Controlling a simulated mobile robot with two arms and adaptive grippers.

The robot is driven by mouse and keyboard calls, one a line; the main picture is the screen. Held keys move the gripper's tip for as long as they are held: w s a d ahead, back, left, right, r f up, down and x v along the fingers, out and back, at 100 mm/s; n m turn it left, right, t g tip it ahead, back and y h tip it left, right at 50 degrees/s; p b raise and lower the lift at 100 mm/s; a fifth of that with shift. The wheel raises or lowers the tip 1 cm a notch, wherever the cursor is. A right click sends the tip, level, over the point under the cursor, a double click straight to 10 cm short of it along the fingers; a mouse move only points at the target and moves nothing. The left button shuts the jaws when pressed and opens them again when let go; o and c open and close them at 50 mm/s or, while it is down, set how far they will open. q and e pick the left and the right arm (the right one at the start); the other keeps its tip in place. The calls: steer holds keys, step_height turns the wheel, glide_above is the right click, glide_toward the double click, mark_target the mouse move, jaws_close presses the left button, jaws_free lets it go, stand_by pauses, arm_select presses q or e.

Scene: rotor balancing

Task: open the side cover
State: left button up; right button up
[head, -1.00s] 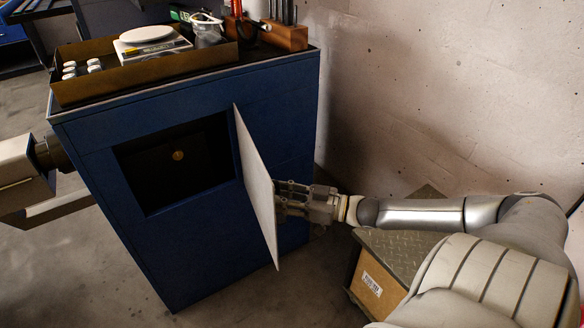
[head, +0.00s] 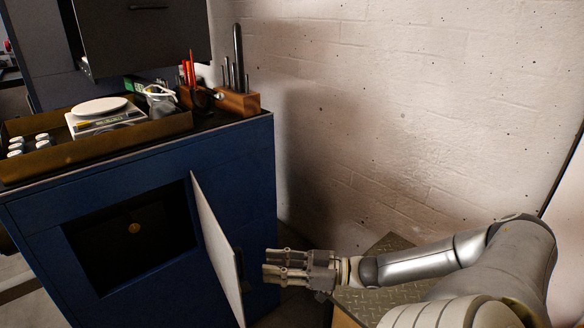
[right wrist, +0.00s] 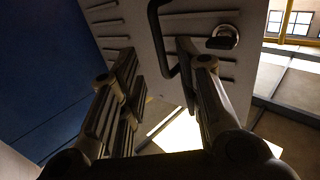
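The side cover (head: 215,245) is a thin pale panel on the blue cabinet (head: 130,185). It stands swung out at an angle beside a dark square opening (head: 125,245) with a small brass-coloured round part inside. My right gripper (head: 270,265) is to the right of the cover, apart from it in the head view, with its fingers spread and empty. In the right wrist view, the cover's slotted face (right wrist: 125,20) shows a dark bar handle (right wrist: 158,45) and a round lock (right wrist: 224,38) ahead of the open fingers. My left gripper is not in view.
On the cabinet top are a tray (head: 100,150) with a white scale (head: 102,113) and small white bottles, and a wooden block (head: 238,103) with tools. A box with a metal-plate top (head: 375,300) stands under my right arm. A brick wall is behind.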

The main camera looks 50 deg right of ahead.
steer(key=shift+v, duration=1.9)
